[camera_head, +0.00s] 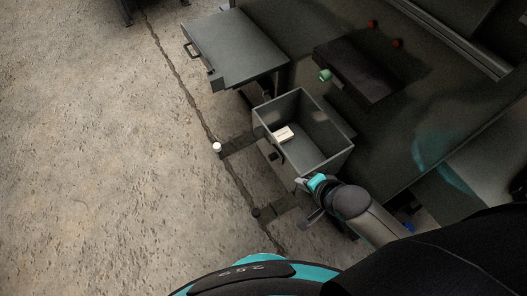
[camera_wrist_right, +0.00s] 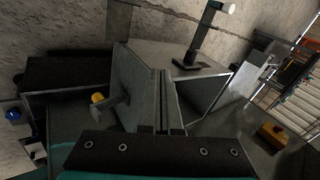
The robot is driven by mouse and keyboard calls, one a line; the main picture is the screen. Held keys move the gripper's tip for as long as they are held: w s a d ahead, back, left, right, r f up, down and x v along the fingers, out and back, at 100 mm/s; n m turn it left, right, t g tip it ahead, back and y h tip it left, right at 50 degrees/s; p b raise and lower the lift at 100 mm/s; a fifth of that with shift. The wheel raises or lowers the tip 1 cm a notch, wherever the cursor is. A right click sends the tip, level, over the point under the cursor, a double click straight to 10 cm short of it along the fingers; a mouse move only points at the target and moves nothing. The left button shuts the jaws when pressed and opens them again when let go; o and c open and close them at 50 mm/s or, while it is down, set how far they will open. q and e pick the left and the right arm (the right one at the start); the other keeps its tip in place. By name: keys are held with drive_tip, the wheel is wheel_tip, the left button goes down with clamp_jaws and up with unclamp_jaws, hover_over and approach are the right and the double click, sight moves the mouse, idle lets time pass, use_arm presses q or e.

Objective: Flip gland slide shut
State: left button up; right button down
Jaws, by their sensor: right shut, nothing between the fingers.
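No part is plainly recognisable as the gland slide. An open grey box (camera_head: 335,160) stands at the centre of the head view with a small pale block (camera_head: 284,133) inside. A handle with a yellow end (camera_wrist_right: 98,98) sticks out left of the panel. My left gripper is not in view.
A grey drawer-like unit (camera_head: 235,48) with a handle is pulled out at the upper left. A dark block (camera_head: 355,70) with a green knob (camera_head: 324,75) lies on the dark surface behind. A white-topped post (camera_head: 217,147) stands left of the box. The concrete floor at left is clear.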

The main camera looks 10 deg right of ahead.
sight(274, 157)
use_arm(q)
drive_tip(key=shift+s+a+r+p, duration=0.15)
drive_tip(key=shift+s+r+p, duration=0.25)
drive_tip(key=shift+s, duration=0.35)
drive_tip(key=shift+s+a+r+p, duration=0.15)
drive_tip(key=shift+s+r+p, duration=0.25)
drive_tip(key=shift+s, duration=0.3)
use_arm(e)
drive_tip(key=shift+w+a+r+m+t, duration=0.15)
drive_tip(key=shift+r+m, duration=0.35)
drive_tip(key=shift+r, duration=0.4)
drive_tip(key=shift+w+r+m+t, duration=0.15)
drive_tip(key=shift+r+m, duration=0.35)
drive_tip(key=shift+r, duration=0.35)
use_arm(q)
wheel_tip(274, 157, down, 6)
drive_tip(key=b, duration=0.6)
use_arm(e)
drive_tip(key=w+a+r+x, duration=0.1)
drive_tip(key=x, duration=1.2)
drive_tip(key=shift+w, duration=0.3)
